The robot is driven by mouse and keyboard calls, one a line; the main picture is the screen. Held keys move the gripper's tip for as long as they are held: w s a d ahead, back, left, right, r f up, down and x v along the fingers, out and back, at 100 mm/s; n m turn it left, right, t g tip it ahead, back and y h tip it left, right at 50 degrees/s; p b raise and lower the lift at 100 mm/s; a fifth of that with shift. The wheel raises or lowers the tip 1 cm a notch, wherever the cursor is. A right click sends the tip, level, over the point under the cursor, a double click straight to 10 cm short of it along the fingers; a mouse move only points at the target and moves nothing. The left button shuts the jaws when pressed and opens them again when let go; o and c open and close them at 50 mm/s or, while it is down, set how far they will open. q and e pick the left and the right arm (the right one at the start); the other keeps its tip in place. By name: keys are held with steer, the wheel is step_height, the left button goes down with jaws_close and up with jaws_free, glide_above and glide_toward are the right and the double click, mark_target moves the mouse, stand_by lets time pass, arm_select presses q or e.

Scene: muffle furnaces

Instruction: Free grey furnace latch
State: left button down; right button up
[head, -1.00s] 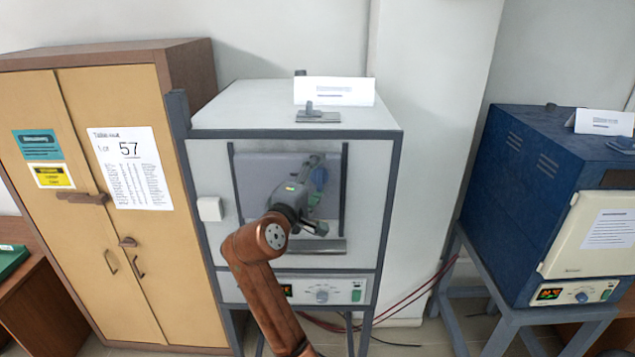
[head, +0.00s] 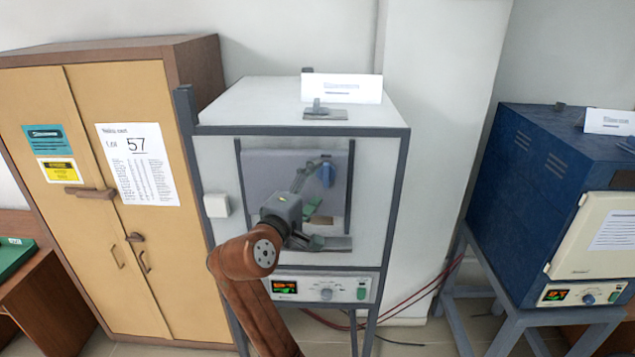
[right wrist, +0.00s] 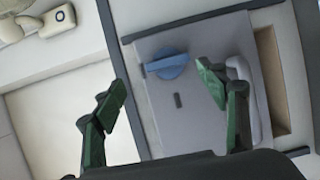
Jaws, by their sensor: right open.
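The grey furnace (head: 375,170) stands in the middle of the head view, with a grey door panel (head: 262,168) on its front. A blue latch (head: 326,175) sits near the panel's upper right; in the right wrist view the blue latch (right wrist: 170,66) shows as a round knob with a bar. My right gripper (head: 314,225) is in front of the panel, below the latch. It is open with nothing between its fingers; in the right wrist view the right finger is closer to the latch than the left. I cannot tell whether that finger touches the panel. My left gripper is not in view.
Below the door is a control strip (head: 345,290) with a lit display. A white box (head: 216,205) sits on the furnace's left front. A tan cabinet (head: 90,240) stands close on the left. A blue furnace (head: 510,200) stands on the right, with a gap between.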

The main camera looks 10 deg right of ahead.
steer(key=shift+v, duration=1.75)
